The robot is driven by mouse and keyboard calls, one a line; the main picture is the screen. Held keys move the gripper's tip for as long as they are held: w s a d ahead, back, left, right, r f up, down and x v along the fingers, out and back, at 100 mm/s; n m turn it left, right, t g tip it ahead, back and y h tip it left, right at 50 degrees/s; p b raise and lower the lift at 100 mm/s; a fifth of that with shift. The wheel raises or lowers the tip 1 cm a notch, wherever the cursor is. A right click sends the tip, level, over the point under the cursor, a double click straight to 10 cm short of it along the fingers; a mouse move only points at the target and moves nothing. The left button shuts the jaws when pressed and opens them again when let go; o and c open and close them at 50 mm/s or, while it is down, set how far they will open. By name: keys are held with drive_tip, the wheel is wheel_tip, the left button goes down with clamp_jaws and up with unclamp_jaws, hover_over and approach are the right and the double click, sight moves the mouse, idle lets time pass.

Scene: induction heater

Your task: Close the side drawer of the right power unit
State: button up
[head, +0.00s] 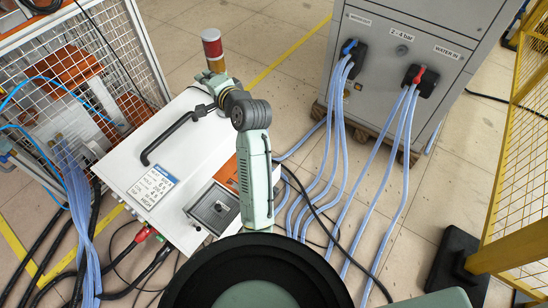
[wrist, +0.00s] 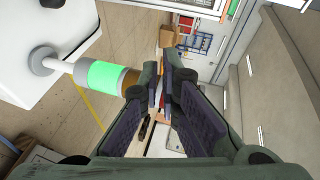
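A white box-shaped unit (head: 190,160), seemingly a power unit, stands left of centre in the head view. It has a black bar handle (head: 160,146), a printed label (head: 152,187) and a square dark-framed panel (head: 213,208). I cannot make out a side drawer or its opening in either view. My gripper (head: 200,112) is over the far part of the white unit, near the handle's far end; I cannot tell whether they touch. In the wrist view my gripper (wrist: 162,90) has its fingertips almost together, with nothing seen held between them.
A red-topped signal lamp (head: 212,45) stands behind my gripper; a green-lit lamp (wrist: 104,76) is close by in the wrist view. A grey cabinet (head: 400,50) with blue hoses (head: 340,130) is at right. A mesh cage (head: 80,70) is left, a yellow fence (head: 520,170) right.

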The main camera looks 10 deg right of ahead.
drive_tip(key=s+d+f+m+g, duration=0.1)
drive_tip(key=d+f+m, duration=0.1)
drive_tip(key=d+f, duration=0.2)
drive_tip(key=s+d+f+m+g+h, duration=0.1)
drive_tip(key=s+d+f+m, duration=0.1)
drive_tip(key=d+f, duration=0.3)
drive_tip(key=s+d+f+m+g+h, duration=0.1)
drive_tip(key=s+d+f+m, duration=0.1)
drive_tip(key=d+f, duration=0.2)
drive_tip(key=shift+s+d+f+m, duration=0.1)
drive_tip(key=shift+d+f+m, duration=0.1)
drive_tip(key=shift+f, duration=0.4)
drive_tip(key=shift+s+d+f+m, duration=0.1)
drive_tip(key=shift+d+f, duration=0.05)
drive_tip(key=shift+f, duration=0.4)
clamp_jaws()
drive_tip(key=s+d+f+m+g+y, duration=0.1)
drive_tip(key=s+d+f+m+g, duration=0.1)
drive_tip(key=s+d+f+m, duration=0.5)
drive_tip(key=s+d+f+m+g+y, duration=0.15)
drive_tip(key=s+d+f, duration=0.25)
drive_tip(key=s+f, duration=0.6)
drive_tip(key=w+a+f+p, duration=0.1)
drive_tip(key=w+a+f, duration=0.4)
drive_tip(key=a, duration=0.3)
drive_tip(key=shift+w+a+m+h, duration=0.25)
drive_tip(key=shift+w+m+h, duration=0.1)
drive_tip(key=shift+w+m, duration=0.15)
drive_tip(key=shift+w, duration=0.2)
